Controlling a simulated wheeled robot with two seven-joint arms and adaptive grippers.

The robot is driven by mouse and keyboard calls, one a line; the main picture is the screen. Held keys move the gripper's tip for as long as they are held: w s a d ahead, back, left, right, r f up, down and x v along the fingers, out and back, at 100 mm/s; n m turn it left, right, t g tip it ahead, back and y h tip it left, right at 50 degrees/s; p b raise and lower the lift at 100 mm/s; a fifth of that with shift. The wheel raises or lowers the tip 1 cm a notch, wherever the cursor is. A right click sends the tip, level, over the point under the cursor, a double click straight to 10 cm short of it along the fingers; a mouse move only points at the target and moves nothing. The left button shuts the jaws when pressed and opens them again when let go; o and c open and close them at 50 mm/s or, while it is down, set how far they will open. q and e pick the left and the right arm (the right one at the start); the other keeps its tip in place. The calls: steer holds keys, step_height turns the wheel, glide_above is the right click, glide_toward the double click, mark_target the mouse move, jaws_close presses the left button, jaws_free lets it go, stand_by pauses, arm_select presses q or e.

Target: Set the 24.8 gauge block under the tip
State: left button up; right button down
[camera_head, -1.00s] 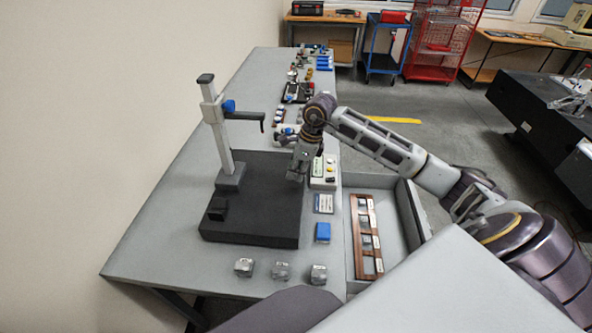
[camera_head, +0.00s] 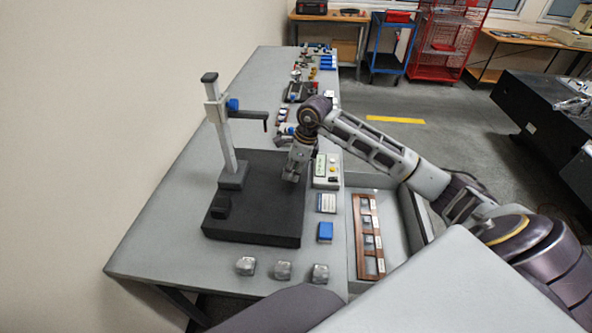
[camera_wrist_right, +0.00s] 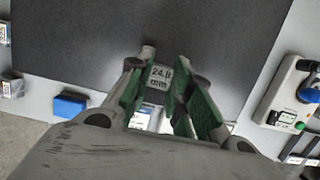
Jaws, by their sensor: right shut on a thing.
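My right gripper (camera_head: 291,175) is over the right part of the black plate (camera_head: 255,212), to the right of the gauge stand (camera_head: 226,140). The stand's arm (camera_head: 248,115) reaches right from its column, above and left of my gripper; the tip itself is too small to make out. In the right wrist view my right gripper (camera_wrist_right: 165,88) is shut on the gauge block (camera_wrist_right: 159,76), whose label reads 24.8 mm. The green finger pads stand on either side of it. Its height above the plate is unclear. My left gripper is not in view.
A small black block (camera_head: 221,205) sits on the plate's left. A control box (camera_head: 326,171) and a blue block (camera_head: 325,232) stand right of the plate. Three metal pieces (camera_head: 283,270) lie in front. A wooden case (camera_head: 367,240) lies in the open drawer (camera_head: 400,237).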

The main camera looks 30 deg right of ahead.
mark_target(270, 181)
steer(key=shift+w+a+f, duration=0.25)
steer(key=shift+w+a, duration=0.15)
steer(key=shift+a, duration=0.2)
steer(key=shift+w+a+f, duration=0.2)
steer(key=shift+w+a, duration=0.2)
steer(key=shift+a, duration=0.15)
steer(key=shift+w+a+f, duration=0.15)
steer(key=shift+w+a, duration=0.6)
steer(key=shift+a, duration=0.15)
steer(key=shift+w+a+f+b, duration=0.1)
steer(key=shift+w+a+b, duration=0.35)
steer(key=shift+a, duration=0.2)
steer(key=shift+f+b, duration=0.3)
steer(key=shift+f, duration=0.1)
steer(key=c, duration=1.2)
jaws_free()
